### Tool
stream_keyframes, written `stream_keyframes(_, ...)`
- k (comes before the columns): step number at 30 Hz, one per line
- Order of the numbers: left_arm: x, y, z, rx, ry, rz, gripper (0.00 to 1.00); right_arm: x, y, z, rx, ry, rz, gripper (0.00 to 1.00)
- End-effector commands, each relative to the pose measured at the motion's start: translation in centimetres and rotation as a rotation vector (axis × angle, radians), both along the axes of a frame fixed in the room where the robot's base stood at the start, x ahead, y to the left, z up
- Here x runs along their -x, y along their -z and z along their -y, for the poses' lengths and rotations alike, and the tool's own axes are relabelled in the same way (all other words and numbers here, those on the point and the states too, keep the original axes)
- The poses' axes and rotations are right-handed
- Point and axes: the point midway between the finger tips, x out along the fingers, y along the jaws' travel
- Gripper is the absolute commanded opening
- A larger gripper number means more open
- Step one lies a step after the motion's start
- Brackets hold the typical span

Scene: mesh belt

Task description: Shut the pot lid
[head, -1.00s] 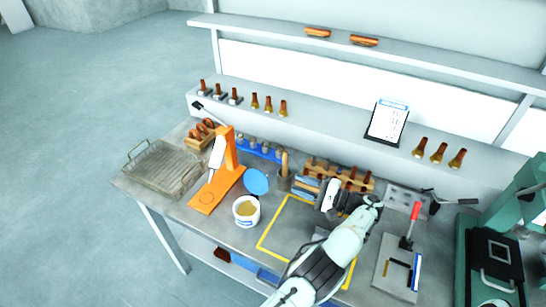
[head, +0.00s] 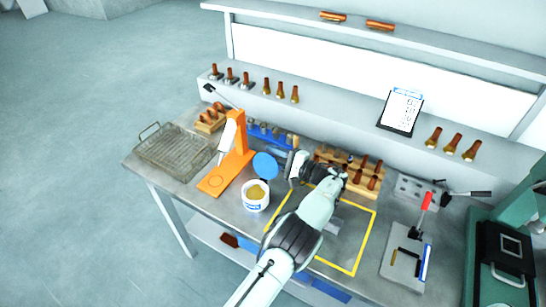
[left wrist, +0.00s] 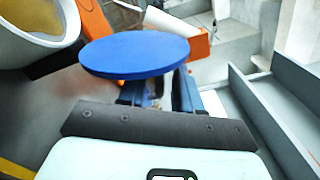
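The pot (head: 256,203) is a small white tub with a blue label and tan contents. It stands on the bench with its mouth uncovered, and part of it shows in the left wrist view (left wrist: 32,40). Its round blue lid (head: 265,165) is raised at the pot's back edge; in the left wrist view the lid (left wrist: 135,54) lies across my fingertips' outline and hides them. My left gripper (head: 291,166) is just right of the lid. Its fingers look apart with a gap between them. I cannot tell whether they touch the lid. My right gripper is not in view.
An orange stand (head: 229,168) is left of the pot, with a wire basket (head: 172,150) beyond. A blue rack (head: 270,133) and a wooden rack (head: 362,182) stand behind. A yellow outlined area (head: 345,268) lies to the right, mostly clear. A red-handled clamp (head: 424,205) stands farther right.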

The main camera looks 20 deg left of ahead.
Motion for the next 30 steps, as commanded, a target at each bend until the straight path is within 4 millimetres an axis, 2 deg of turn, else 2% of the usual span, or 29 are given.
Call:
stream_keyframes(6, 0.0, 0.0, -0.1, 0.0, 0.0, 0.0, 0.34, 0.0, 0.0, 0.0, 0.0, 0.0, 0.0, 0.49)
stream_keyframes(7, 0.0, 0.0, -0.1, 0.0, 0.0, 0.0, 0.31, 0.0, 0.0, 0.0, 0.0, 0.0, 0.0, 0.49)
stream_keyframes(9, 0.0, 0.0, 0.0, 0.0, 0.0, 0.0, 0.08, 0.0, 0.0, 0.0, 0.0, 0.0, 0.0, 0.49)
stream_keyframes(10, 0.0, 0.0, 0.0, 0.0, 0.0, 0.0, 0.0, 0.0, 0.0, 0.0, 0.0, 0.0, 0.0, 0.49)
stream_keyframes(19, 0.0, -0.2, 0.0, -0.001, 0.002, 0.011, 0.0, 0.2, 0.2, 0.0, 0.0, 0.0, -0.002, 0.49)
stream_keyframes(30, 0.6, -0.6, -0.1, 0.006, 0.003, 0.108, 0.0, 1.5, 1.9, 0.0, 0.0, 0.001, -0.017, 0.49)
